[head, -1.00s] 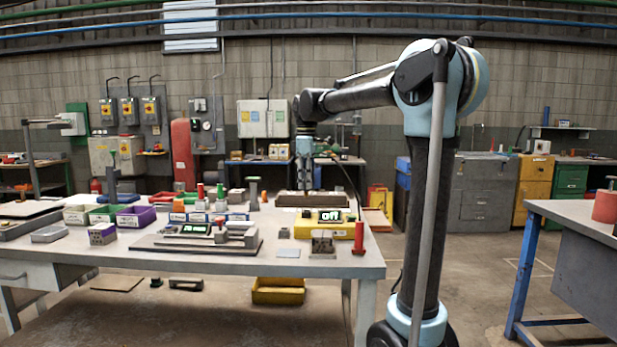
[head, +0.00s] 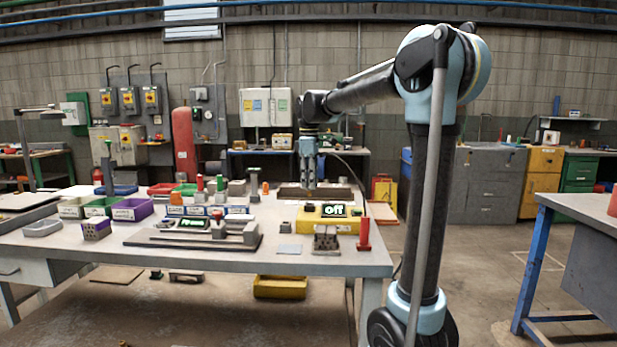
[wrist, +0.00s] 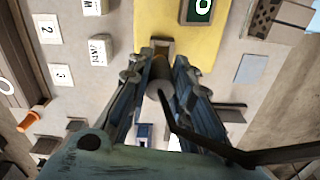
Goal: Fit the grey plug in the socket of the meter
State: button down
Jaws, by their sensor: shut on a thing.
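The yellow meter (head: 312,218) lies on the workbench, its display reading "off". In the wrist view its yellow face (wrist: 205,45) and part of the display (wrist: 198,10) show. A small dark, framed recess (wrist: 162,46), apparently the socket, is at the meter's edge just beyond my fingertips. My gripper (wrist: 160,72), pointing down above the back of the meter in the head view (head: 309,186), is shut on the grey plug (wrist: 159,88). The plug is a short cylinder with a dark cable trailing to the lower right. Its far end is hidden, so I cannot tell whether it touches the socket.
A perforated block (head: 326,240) and a red post (head: 364,236) stand in front of the meter. A long brown tray (head: 330,193) lies behind it. Left are a grey fixture (head: 190,240), numbered white blocks (wrist: 48,30) and coloured bins (head: 130,209). An orange piece (wrist: 30,120) lies nearby.

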aim_at(309, 190)
jog(key=shift+f, duration=0.7)
jog(key=shift+s+f, duration=0.1)
jog(key=shift+f, duration=1.65)
dwell(0.8)
jog(key=c, duration=1.4)
grip_release()
jog(key=shift+o, duration=0.2)
notch_tip(309, 190, up, 12)
jog(key=shift+f, duration=0.1)
